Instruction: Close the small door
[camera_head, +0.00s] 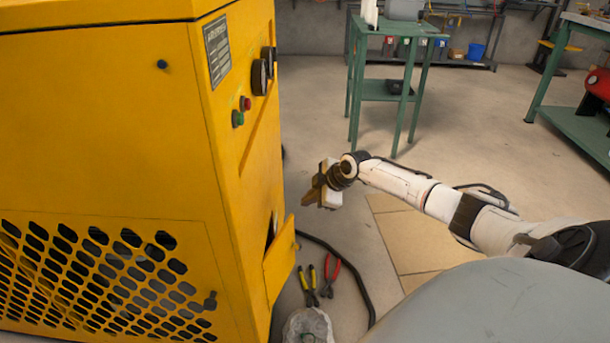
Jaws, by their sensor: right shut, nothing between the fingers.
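The small door (281,262) is a yellow flap low on the narrow right side of the yellow machine (105,130). It stands ajar, with a dark gap showing between its upper edge and the machine. My right gripper (312,197) is shut and empty. It hangs in the air to the right of the machine's side, above and to the right of the door in the picture, and appears apart from it. My left gripper is not in view.
Red-handled pliers (331,272), yellow-handled pliers (308,284) and a clear bag (307,326) lie on the floor by the door. A black hose (350,268) curves past them. A green table (395,38) stands behind, with open floor between.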

